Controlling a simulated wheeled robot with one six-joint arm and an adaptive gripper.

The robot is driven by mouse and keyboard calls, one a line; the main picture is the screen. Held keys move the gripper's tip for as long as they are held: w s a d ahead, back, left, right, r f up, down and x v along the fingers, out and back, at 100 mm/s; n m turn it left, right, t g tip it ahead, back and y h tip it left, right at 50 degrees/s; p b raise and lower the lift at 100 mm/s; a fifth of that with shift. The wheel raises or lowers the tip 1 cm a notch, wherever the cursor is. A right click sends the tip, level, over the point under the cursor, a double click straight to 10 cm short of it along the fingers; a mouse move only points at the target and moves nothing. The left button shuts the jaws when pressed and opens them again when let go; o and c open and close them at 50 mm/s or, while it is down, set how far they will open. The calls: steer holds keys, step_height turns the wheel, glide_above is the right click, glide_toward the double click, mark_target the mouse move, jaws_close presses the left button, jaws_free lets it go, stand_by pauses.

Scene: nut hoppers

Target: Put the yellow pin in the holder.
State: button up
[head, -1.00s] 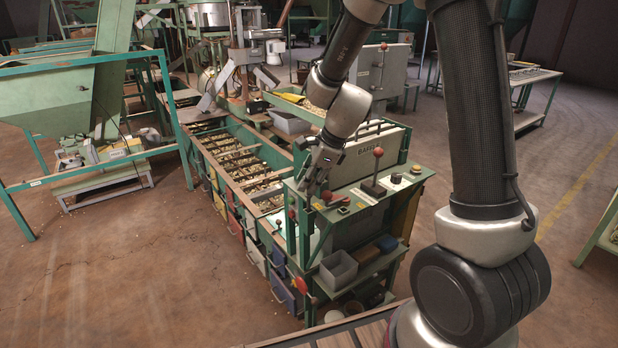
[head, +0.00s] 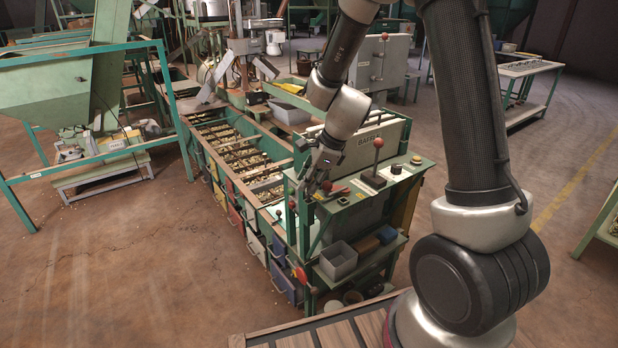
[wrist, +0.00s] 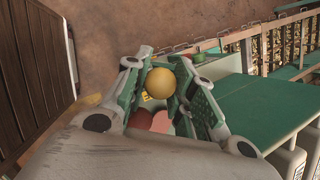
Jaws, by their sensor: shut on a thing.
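The yellow pin shows in the wrist view as a round yellow knob (wrist: 160,82) between the fingers of my gripper (wrist: 163,92). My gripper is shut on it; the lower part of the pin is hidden. In the head view my gripper (head: 307,190) points down at the left end of the green control panel (head: 405,170), and the pin cannot be made out there. I cannot pick out the holder for certain in either view. A red round part and a pink one (wrist: 160,121) lie below the knob in the wrist view.
A red-knobbed lever (head: 378,143) stands on the panel, with a smaller red knob (head: 326,186) close to my gripper. A grey bin (head: 338,262) sits on the shelf below. The long hopper bench (head: 228,150) runs behind to the left. Open floor lies at left.

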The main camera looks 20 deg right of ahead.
steer(key=shift+f, duration=0.75)
steer(key=o, duration=1.1)
steer(key=v, duration=1.2)
